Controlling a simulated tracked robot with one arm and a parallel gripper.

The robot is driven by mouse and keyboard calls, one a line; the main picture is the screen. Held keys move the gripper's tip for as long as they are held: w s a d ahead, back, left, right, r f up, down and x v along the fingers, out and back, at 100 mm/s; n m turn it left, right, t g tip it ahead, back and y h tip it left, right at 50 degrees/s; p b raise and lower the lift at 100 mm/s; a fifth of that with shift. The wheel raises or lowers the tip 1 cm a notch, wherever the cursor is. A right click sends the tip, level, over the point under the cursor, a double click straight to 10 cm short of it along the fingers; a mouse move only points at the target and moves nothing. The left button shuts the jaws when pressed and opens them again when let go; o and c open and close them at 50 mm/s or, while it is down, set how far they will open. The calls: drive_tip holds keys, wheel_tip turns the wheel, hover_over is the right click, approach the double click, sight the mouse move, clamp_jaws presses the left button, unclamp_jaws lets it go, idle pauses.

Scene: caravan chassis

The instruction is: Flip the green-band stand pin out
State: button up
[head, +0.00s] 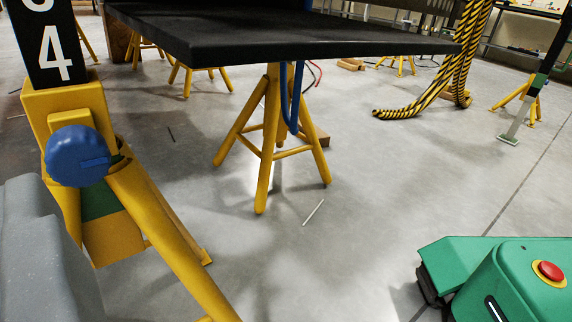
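A yellow stand (62,103) stands close at the left, with a black post (50,45) marked with a white 4. A round blue knob (77,156) sits on its side. A green patch (101,199) shows low on this stand, partly behind a yellow leg. Farther off at the right edge, a dark slanted post (552,50) has a green band (538,81) and a pale lower leg with a green foot. I cannot tell which is the green-band stand, and I cannot make out a pin for certain. My gripper is not in view.
A black chassis deck (270,38) spans the top, over a yellow trestle (265,150). A blue hose (290,105) hangs there. A yellow-black striped hose (462,70) reaches the floor at the right. A thin pale rod (313,212) lies on mostly clear grey floor.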

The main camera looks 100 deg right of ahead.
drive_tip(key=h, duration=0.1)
approach(82, 166)
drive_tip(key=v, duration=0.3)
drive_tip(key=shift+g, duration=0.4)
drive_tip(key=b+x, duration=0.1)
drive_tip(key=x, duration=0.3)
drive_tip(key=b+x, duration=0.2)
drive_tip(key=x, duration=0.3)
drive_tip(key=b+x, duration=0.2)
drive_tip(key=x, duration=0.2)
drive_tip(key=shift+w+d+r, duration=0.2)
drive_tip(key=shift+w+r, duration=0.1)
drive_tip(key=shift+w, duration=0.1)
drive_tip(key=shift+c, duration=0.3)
